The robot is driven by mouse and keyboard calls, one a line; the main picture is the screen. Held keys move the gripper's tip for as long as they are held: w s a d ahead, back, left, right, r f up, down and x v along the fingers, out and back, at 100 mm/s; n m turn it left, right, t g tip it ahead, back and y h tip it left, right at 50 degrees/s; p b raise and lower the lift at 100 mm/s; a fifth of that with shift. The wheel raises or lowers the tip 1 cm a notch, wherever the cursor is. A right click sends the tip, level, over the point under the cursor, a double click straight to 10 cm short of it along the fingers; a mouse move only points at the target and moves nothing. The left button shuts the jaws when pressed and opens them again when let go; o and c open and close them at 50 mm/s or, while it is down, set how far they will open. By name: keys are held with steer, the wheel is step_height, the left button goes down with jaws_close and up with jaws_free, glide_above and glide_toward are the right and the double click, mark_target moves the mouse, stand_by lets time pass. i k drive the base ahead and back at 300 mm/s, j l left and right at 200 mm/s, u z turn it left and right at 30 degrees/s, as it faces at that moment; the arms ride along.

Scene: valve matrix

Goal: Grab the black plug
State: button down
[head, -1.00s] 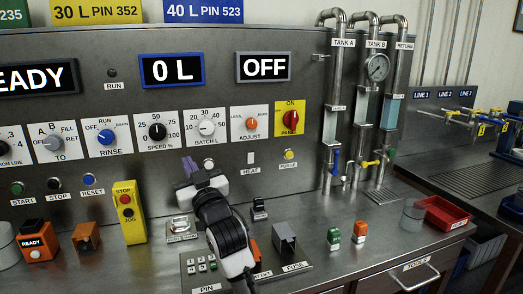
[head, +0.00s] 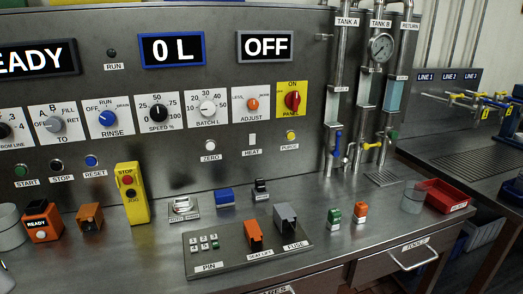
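A small black piece (head: 261,190) with a pale band stands upright on the steel bench, near the foot of the control panel. It looks like the black plug, but it is too small to be sure. A blue block (head: 224,196) sits to its left, and a grey block (head: 285,215) at the FUSE label is in front of it to the right. Nothing covers the black piece. My gripper is not in the head view.
The socket plate (head: 226,262) with an orange block (head: 254,236) lies in front. A yellow STOP/JOG box (head: 132,192) stands left. Green (head: 333,216) and orange (head: 360,211) pieces, a grey cylinder (head: 412,200) and a red tray (head: 445,194) are right. Pipes (head: 377,110) rise behind.

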mark_target(260, 183)
steer(key=i+l, duration=0.15)
steer(key=l, duration=0.25)
steer(key=i+l, duration=0.1)
steer(key=l, duration=0.25)
steer(key=i+l, duration=0.15)
steer(key=l, duration=0.25)
steer(key=i, duration=0.5)
steer(key=j+u, duration=0.05)
